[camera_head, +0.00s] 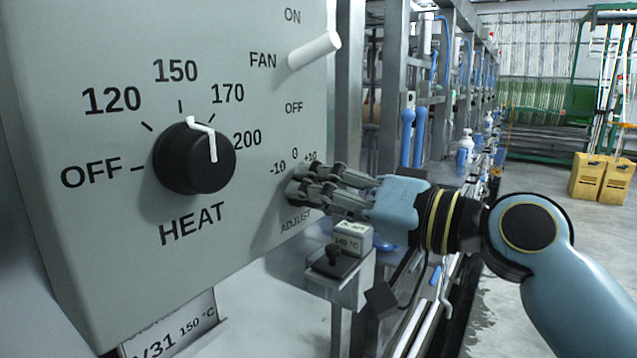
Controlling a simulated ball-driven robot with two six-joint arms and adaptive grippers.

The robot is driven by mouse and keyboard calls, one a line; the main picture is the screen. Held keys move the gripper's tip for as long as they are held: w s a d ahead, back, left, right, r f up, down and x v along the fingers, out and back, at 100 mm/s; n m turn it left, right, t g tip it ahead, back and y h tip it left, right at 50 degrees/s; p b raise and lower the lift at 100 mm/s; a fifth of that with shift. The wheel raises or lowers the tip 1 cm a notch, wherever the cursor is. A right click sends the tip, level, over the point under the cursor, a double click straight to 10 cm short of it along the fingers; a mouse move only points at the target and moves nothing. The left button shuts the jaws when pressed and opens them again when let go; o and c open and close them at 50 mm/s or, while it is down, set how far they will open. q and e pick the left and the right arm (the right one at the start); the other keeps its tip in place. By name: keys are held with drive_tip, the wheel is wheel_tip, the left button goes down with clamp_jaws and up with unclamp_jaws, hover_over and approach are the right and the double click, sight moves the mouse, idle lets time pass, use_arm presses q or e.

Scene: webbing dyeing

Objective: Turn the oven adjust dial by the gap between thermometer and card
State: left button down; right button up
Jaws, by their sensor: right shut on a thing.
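The grey oven panel (60,200) fills the left side. My right gripper (298,186) is shut at the adjust dial spot, between the "-10 0 +10" marks (294,160) and the word ADJUST (296,222). Its fingers hide the dial, so I cannot see the dial's setting. A card (178,325) below the panel reads "V31 150 °C", its first characters partly cut off. A small box-like thermometer (352,240) on a bracket below my gripper seems to read 140 °C. My left gripper is not in view.
The black HEAT knob (180,175) has a white pointer near 150. The white FAN lever (314,50) is tilted up towards ON. Metal frames (394,80) stand behind my gripper. Yellow boxes (600,180) stand far right on open floor.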

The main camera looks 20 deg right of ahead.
drive_tip(key=shift+m, duration=0.4)
drive_tip(key=o, duration=1.1)
drive_tip(key=shift+o, duration=0.2)
drive_tip(key=v, duration=1.2)
drive_tip(key=shift+f, duration=0.1)
